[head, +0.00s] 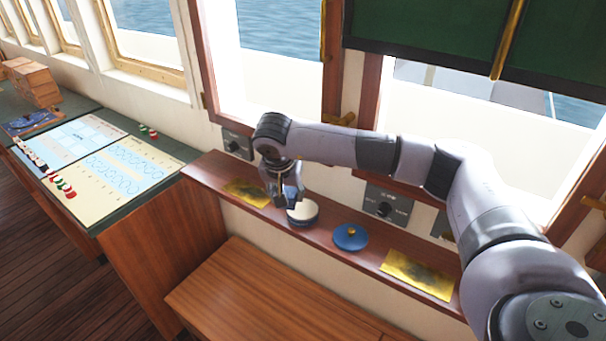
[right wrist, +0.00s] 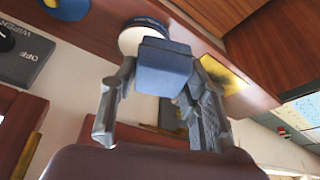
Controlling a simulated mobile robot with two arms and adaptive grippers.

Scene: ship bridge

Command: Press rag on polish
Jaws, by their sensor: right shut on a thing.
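The polish is a pale, cream-coloured surface in an open round tin with a dark blue side (head: 303,213), on the narrow wooden ledge. It also shows in the right wrist view as the polish tin (right wrist: 140,36). My right gripper (head: 283,196) points down just left of the tin. It is shut on a folded blue-grey rag (right wrist: 165,68), seen between the fingers of the right gripper (right wrist: 160,92). The rag overlaps the tin's edge in the wrist view; I cannot tell whether they touch. In the head view the fingers mostly hide the rag. My left gripper is out of view.
A blue lid with a brass knob (head: 350,237) lies right of the tin. Brass plates lie on the ledge, one at the left (head: 247,192) and one at the right (head: 418,274). A wooden bench (head: 270,290) stands below. A chart table (head: 95,165) is at the left.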

